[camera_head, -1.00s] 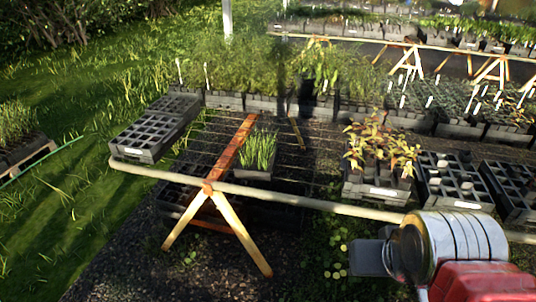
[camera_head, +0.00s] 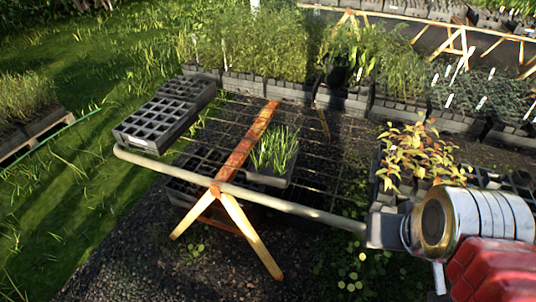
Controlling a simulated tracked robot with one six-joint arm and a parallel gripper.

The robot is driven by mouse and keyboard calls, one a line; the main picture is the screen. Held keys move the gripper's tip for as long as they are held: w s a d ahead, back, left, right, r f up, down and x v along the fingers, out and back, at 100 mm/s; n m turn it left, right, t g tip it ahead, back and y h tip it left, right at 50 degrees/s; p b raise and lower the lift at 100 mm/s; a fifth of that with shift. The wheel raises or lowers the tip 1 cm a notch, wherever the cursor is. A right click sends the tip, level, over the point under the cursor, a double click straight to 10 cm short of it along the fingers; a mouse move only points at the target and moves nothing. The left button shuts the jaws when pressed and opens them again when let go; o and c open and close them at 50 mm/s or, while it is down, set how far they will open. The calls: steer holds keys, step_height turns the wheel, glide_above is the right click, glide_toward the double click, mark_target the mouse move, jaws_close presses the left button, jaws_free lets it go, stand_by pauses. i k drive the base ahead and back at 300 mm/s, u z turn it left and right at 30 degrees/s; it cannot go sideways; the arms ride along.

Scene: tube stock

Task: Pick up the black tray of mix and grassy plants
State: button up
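A small dark tray (camera_head: 268,180) stands on the wire-mesh bench (camera_head: 318,157), right of the bench's orange-brown wooden bar. Upright green grassy plants (camera_head: 273,150) grow from it; they hide most of the mix inside. Part of my arm, red with a silver cylinder and a grey end piece, shows at the lower right, apart from the tray.
Empty black cell trays (camera_head: 150,130) are stacked at the bench's left end. A tray of yellowish-red leafy plants (camera_head: 415,160) stands on the right. A pale rail (camera_head: 310,213) runs along the front edge. Planted trays line the back; bare mesh surrounds the grassy tray.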

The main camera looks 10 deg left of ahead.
mark_target(272, 163)
steer(key=u, duration=0.6)
steer(key=i, duration=1)
steer(key=u, duration=0.6)
